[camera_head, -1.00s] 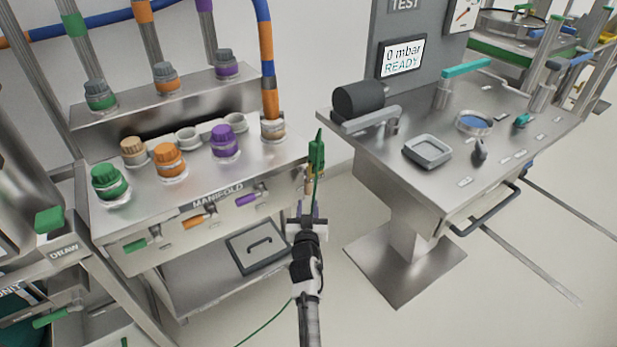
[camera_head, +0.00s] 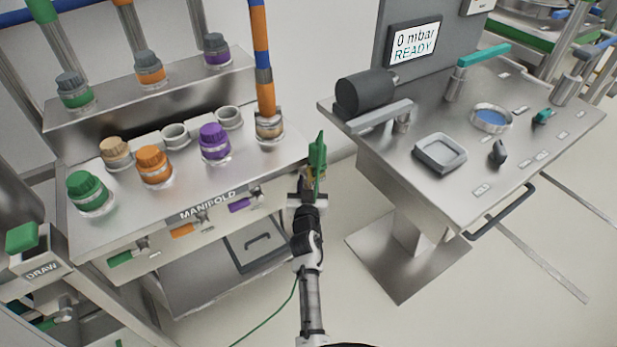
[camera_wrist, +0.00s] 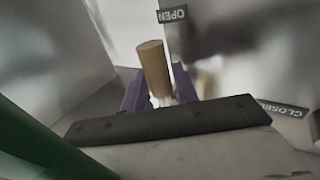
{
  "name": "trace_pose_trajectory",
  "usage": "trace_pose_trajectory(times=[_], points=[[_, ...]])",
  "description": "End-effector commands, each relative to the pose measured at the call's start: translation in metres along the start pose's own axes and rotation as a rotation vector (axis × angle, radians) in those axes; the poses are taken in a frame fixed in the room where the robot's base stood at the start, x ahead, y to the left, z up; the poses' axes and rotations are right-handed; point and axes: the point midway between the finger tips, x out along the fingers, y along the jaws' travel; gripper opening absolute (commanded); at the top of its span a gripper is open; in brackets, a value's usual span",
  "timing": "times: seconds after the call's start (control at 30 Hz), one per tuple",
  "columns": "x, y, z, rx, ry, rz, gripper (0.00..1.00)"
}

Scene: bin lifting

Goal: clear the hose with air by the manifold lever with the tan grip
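The tan grip (camera_wrist: 153,65) of a manifold lever stands between the two purple fingers of my gripper (camera_wrist: 160,85) in the wrist view. The fingers are apart, one on each side of it; whether they press on it is unclear. In the head view my gripper (camera_head: 308,190) is at the right end of the manifold (camera_head: 208,206), below a green upright part (camera_head: 317,160), and the lever is mostly hidden. An OPEN label (camera_wrist: 172,15) is near the grip's outer end; a CLOSED label (camera_wrist: 284,108) is to the right. An orange hose with blue bands (camera_head: 260,60) ends at the manifold's right port.
Green (camera_head: 118,259), orange (camera_head: 183,231) and purple (camera_head: 239,205) levers line the manifold front. Capped ports stand on top. A test bench (camera_head: 465,185) is to the right, its display reading 0 mbar READY. Bare floor lies between.

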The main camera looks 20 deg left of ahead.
Motion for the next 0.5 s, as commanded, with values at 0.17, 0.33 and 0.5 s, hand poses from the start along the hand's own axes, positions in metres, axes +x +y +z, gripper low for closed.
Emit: trace_pose_trajectory(times=[0.17, 0.33, 0.5], points=[[-0.0002, -0.0001, 0.0002, 0.0, 0.0, 0.0, 0.3], [-0.0001, -0.0002, 0.0001, 0.0, 0.0, 0.0, 0.26], [-0.0001, -0.0003, 0.0, -0.001, 0.0, 0.0, 0.04]])
